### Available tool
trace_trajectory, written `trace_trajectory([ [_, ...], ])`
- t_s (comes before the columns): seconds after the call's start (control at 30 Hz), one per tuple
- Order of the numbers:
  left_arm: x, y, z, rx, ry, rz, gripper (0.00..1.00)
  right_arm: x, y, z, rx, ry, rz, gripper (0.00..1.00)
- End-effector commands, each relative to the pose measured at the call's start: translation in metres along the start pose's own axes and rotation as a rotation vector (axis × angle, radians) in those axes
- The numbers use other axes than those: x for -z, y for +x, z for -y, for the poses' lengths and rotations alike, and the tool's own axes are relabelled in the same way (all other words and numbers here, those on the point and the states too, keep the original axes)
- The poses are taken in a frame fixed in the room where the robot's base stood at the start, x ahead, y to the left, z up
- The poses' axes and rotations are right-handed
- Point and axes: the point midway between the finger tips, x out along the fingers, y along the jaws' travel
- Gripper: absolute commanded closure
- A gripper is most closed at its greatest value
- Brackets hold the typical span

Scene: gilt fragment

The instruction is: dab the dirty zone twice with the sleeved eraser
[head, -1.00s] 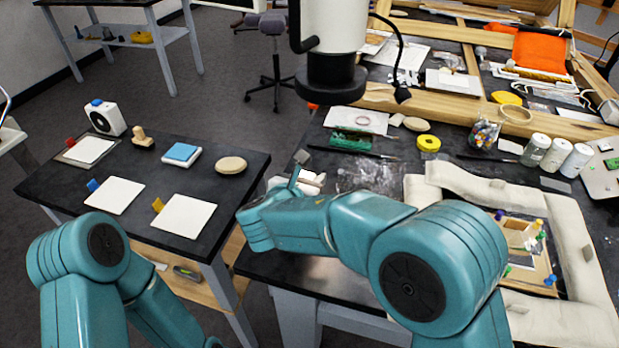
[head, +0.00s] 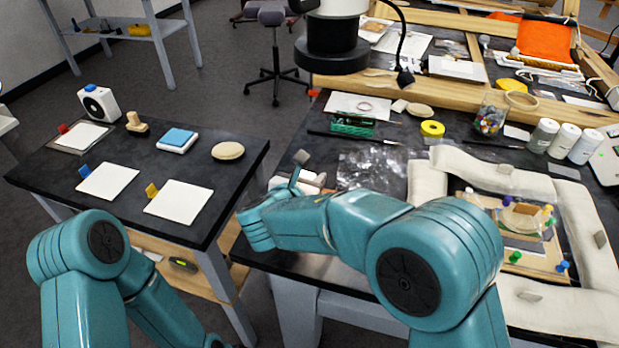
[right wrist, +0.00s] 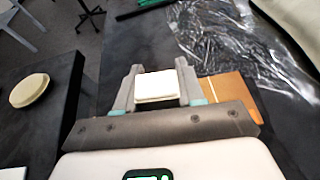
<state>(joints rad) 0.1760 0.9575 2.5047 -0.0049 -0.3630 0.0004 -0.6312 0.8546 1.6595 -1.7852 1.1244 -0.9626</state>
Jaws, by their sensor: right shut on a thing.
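My right gripper (right wrist: 157,88) is shut on a white block, the eraser (right wrist: 155,84), which sits between its two grey fingers in the right wrist view. No separate sleeve can be made out on it. In the head view my right arm reaches over the near left edge of the dark worktable, and the held block is hard to make out there. The framed fragment (head: 522,218) lies at the right, with coloured pins around it and padded cream bolsters (head: 555,313) about it. The gripper is well to its left. The dirty zone cannot be told apart. My left gripper is outside the view.
A side table (head: 60,165) at the left holds white cards (head: 178,202), a blue-topped pad (head: 178,139), a round cream pad (head: 228,151) and a stamp-like wooden piece (head: 137,123). Clear crumpled film (head: 370,165), yellow tape (head: 432,129) and white bottles (head: 564,141) stand on the worktable (head: 285,265).

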Motion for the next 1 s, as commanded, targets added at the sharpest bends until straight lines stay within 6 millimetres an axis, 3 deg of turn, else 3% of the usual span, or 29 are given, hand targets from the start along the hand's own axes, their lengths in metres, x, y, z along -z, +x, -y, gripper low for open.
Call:
trace_trajectory([
  [1.0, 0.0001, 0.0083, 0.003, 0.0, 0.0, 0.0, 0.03, 0.0092, 0.0038, 0.0, 0.0, 0.0, 0.0, 0.93],
])
